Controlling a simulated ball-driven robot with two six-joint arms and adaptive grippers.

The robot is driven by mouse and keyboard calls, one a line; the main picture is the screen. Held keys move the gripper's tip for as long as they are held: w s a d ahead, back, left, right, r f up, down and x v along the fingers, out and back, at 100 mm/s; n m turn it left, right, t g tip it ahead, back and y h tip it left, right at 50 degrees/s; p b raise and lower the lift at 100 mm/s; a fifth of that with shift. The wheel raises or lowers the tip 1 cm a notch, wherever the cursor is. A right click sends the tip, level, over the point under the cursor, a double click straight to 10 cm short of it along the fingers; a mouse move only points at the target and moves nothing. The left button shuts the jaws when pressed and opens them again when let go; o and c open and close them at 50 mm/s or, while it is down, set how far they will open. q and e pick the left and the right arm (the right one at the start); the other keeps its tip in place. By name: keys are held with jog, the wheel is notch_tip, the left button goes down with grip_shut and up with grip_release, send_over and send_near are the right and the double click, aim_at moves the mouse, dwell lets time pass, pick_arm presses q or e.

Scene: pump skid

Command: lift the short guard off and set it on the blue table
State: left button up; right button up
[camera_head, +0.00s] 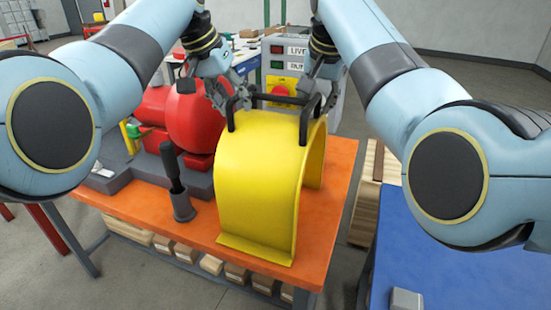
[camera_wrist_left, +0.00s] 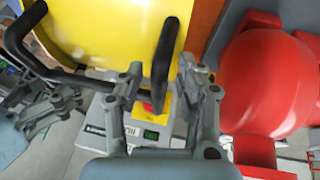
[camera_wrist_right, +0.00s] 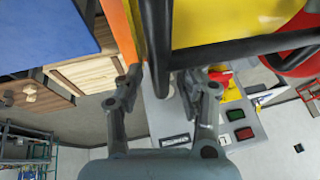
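The short guard (camera_head: 262,175) is a yellow arch with black handle bars (camera_head: 280,99) on top. It stands on the orange table (camera_head: 330,205). My left gripper (camera_head: 229,94) is at the left end of the handles. In the left wrist view its fingers (camera_wrist_left: 160,80) are apart, with a black bar between or just beyond them. My right gripper (camera_head: 318,92) is at the right end. In the right wrist view its fingers (camera_wrist_right: 162,80) are apart, one on each side of a black bar; contact is unclear. The blue table (camera_head: 440,265) is at the lower right.
Red pump machinery (camera_head: 195,115) stands left of the guard on a grey base. A black-handled tool in a grey holder (camera_head: 183,208) stands close to the guard's left front. A grey block (camera_head: 405,299) sits at the blue table's near edge. A control box (camera_head: 290,60) stands behind.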

pick_arm(q)
grip_shut()
pick_arm(e)
grip_shut()
pick_arm(q)
jog(key=shift+w+r, duration=0.1)
pick_arm(e)
jog(key=shift+d+r, duration=0.1)
pick_arm(q)
jog(key=shift+r, duration=0.15)
pick_arm(e)
jog(key=shift+w+r, duration=0.1)
